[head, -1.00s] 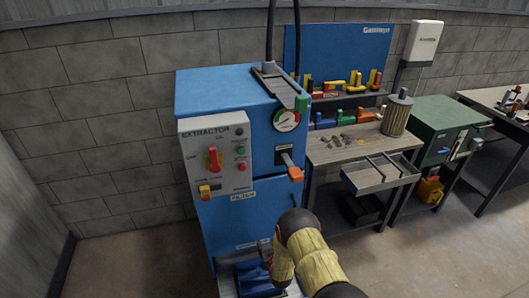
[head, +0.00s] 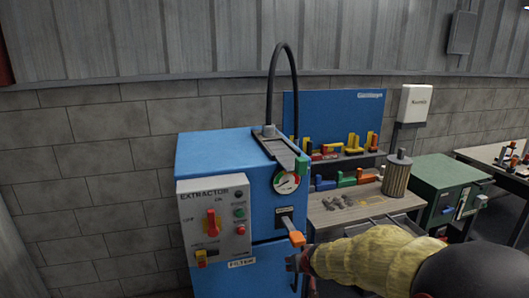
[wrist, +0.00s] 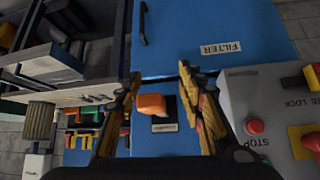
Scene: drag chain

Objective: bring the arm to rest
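My gripper (wrist: 160,78) is open in the wrist view, its two worn yellow-black fingers apart with nothing held between them. An orange lever (wrist: 151,104) on the blue extractor cabinet shows beyond and between the fingers; I see no contact. In the head view, my gripper (head: 296,264) is a small dark shape at the cabinet's right front edge, below the orange lever (head: 297,239). My yellow-sleeved arm reaches in from the lower right and hides part of the gripper. The blue extractor cabinet (head: 215,150) stands upright with its grey control panel (head: 222,235) in front.
A black hose (head: 291,60) arches over the cabinet's top. A workbench (head: 340,214) with small parts and a cylindrical filter (head: 397,174) stands to the right, beside a green cabinet (head: 450,185). The blue filter door (wrist: 210,25) is closed in the wrist view.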

